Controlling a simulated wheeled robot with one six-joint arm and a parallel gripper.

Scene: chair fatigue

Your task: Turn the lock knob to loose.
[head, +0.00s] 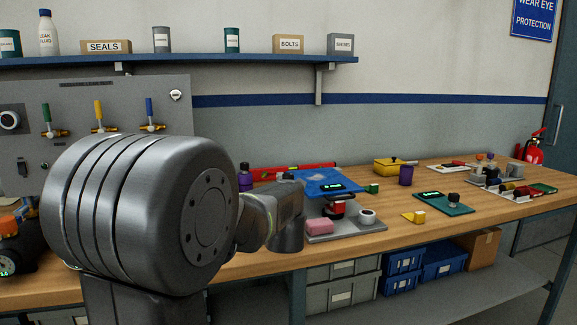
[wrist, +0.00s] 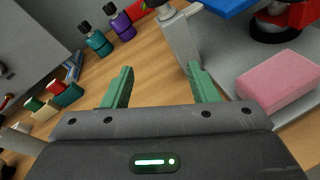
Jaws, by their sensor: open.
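No knob that I can name for sure as the lock knob shows. In the wrist view, my gripper (wrist: 160,86) is open, with two green fingers apart and bare wood between them. A grey upright post (wrist: 180,42) with a pale top stands just beyond the right finger. I cannot tell whether they touch. A red device with a round black part (wrist: 275,27) stands on a grey tray (wrist: 225,62) to the right. It also shows in the head view (head: 338,208). In the head view my own arm hides part of the bench, and my fingers cannot be made out.
A pink block (wrist: 278,80) lies on the tray, right of my gripper. Teal (wrist: 97,43) and purple (wrist: 120,24) bottles stand beyond my fingers. A valve panel (head: 85,100) is on the left. The wooden bench (head: 370,235) has clear patches right of the tray.

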